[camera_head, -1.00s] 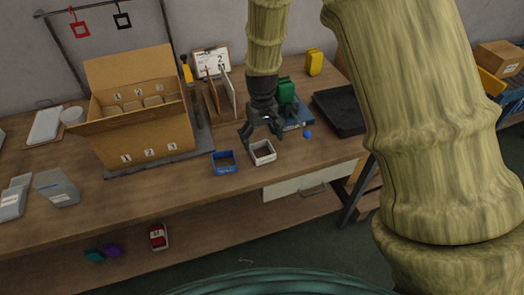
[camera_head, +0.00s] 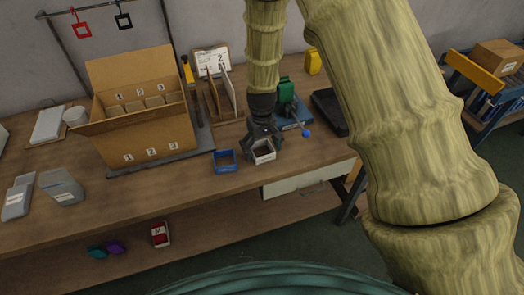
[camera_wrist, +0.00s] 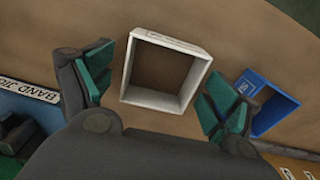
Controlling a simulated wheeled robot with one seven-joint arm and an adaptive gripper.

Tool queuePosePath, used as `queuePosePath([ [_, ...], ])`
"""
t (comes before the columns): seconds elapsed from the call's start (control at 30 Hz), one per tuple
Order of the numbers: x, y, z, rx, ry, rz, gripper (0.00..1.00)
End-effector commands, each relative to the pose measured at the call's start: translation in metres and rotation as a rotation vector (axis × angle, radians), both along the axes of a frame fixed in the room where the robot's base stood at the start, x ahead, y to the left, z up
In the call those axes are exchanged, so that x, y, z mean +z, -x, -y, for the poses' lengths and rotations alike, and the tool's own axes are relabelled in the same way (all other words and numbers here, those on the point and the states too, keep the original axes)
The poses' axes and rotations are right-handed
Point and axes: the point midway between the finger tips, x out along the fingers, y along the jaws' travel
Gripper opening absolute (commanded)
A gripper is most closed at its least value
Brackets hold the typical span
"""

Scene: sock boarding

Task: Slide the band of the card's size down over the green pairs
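The white square band (camera_head: 264,158) stands on the table near its front edge, with the blue square band (camera_head: 224,167) just left of it. My gripper (camera_head: 263,147) is open around the white band. In the wrist view the white band (camera_wrist: 125,95) lies between the green-padded fingers (camera_wrist: 158,90), and the blue band (camera_wrist: 271,108) is beyond the right finger. The green pairs (camera_head: 284,90) stand upright on the blue band jig (camera_head: 293,124), behind my gripper and partly hidden. The card (camera_head: 212,58) on a clipboard shows what looks like a 2.
An open carton (camera_head: 150,132) with numbered compartments stands at left. Upright boards (camera_head: 228,92), a yellow item (camera_head: 312,62) and a black tray (camera_head: 328,110) are behind. A blue ball (camera_head: 306,134) sits near the jig.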

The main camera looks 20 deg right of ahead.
Motion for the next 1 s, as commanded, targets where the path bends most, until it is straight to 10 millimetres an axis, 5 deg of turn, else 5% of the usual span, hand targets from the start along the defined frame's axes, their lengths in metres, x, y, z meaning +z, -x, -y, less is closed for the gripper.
queuePosePath([
  [0.23, 0.0, 0.0, 0.0, 0.0, 0.0, 0.0, 0.54],
  [0.67, 0.002, 0.0, 0.0, 0.0, 0.0, 0.0, 0.54],
  [1.0, 0.03, -0.001, 0.0, 0.0, 0.0, 0.003, 0.54],
])
